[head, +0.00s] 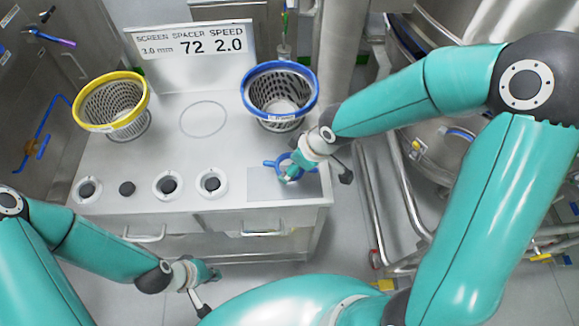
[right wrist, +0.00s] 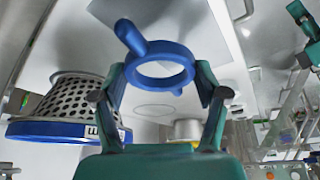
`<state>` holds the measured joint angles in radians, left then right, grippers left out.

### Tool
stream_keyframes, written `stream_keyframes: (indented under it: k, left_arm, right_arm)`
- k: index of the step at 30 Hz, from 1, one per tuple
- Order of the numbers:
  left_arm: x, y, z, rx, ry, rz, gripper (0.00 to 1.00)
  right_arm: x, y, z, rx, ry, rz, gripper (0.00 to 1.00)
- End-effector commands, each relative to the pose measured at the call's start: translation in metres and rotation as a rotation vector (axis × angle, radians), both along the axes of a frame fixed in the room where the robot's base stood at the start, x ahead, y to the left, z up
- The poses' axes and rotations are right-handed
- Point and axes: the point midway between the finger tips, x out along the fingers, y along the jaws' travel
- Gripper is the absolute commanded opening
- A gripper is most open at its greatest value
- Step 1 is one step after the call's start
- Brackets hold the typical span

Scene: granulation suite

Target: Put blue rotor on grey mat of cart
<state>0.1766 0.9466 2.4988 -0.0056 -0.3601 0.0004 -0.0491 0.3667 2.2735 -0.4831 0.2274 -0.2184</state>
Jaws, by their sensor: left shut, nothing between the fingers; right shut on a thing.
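The blue rotor (head: 270,163), a ring with short arms, is at the right front of the cart (head: 130,160). My right gripper (head: 291,173) is shut on it, and in the right wrist view the ring of the rotor (right wrist: 160,80) sits between the two fingers. The grey mat (head: 262,188) lies on the cart's front right corner. The rotor is over or at the mat's back edge; I cannot tell if it touches. My left gripper (head: 213,274) is shut and empty, low in front of the cart.
A blue-rimmed basket (head: 280,90) stands just behind the rotor and also shows in the right wrist view (right wrist: 60,131). A yellow-rimmed basket (head: 112,104) stands at the back left. Several round fittings line the cart's front left. Metal pipes (head: 405,190) stand right of the cart.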

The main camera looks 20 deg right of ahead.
Motion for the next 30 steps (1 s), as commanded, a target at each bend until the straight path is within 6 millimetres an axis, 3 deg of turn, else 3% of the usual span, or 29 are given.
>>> stream_keyframes:
  k: [6,14,30]
  left_arm:
    - [0.0,0.0,-0.006,0.0,0.0,0.0,0.0]
    - [0.0,0.0,-0.009,0.0,0.0,0.0,0.0]
    - [0.0,0.0,-0.037,0.0,0.0,0.0,0.0]
  right_arm:
    - [-0.006,0.014,0.006,0.001,-0.003,0.159,0.24]
    - [-0.008,0.02,0.006,0.0,-0.001,0.228,0.24]
    - [-0.008,0.02,-0.028,0.0,-0.002,0.228,0.24]
